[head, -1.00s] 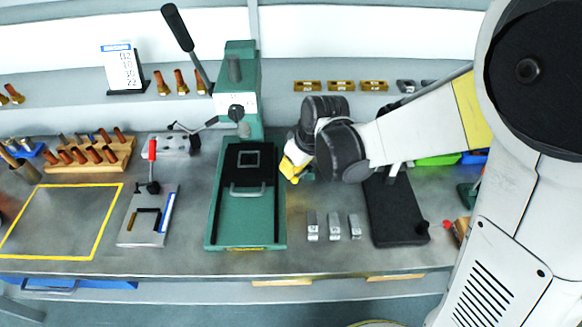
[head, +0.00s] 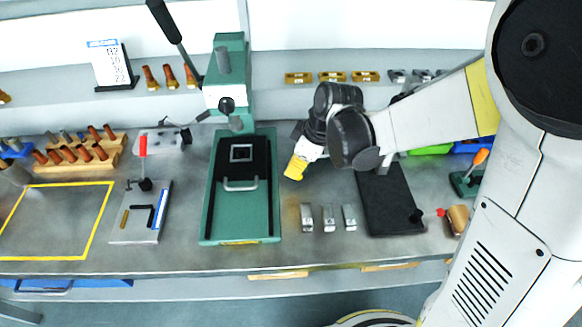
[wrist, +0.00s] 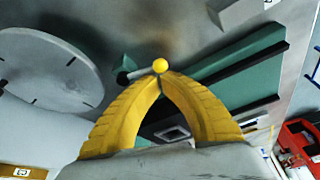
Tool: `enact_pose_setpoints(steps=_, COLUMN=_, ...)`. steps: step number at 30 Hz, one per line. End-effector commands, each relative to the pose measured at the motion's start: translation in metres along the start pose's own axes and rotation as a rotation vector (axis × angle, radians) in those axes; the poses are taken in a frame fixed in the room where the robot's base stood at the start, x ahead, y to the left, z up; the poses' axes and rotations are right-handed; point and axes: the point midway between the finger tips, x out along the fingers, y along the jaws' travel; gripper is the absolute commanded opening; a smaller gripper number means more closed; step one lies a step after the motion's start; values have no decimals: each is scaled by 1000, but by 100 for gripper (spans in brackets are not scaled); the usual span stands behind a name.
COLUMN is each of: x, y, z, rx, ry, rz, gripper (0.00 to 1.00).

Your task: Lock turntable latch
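In the wrist view a grey round disc with dark tick marks (wrist: 50,75), apparently the turntable, lies at left. A small yellow ball knob (wrist: 160,66) on a short dark lever (wrist: 130,76) shows between the disc and the green press base; this may be the latch. My gripper's yellow fingers (wrist: 160,80) arch together, their tips meeting just below the knob in the picture. I cannot tell whether they touch it. In the head view my gripper (head: 293,170) points down, right of the press base. The disc and knob cannot be made out there, where my arm covers part of the bench.
The green lever press (head: 230,90) with its long base (head: 240,215) stands left of my gripper. Several small metal blocks (head: 328,218) lie in front. A black plate (head: 388,205) is to the right. A yellow-outlined bench area (head: 55,220) is clear at left.

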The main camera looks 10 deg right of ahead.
Motion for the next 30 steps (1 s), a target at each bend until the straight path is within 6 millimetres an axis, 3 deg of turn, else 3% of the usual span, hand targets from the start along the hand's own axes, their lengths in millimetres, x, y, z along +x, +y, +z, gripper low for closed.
enact_pose_setpoints(steps=22, x=-1, y=0, z=3, rx=1, ry=0, rz=0, gripper=0)
enact_pose_setpoints(steps=30, x=1, y=9, z=-1, rx=2, ry=0, rz=0, gripper=0)
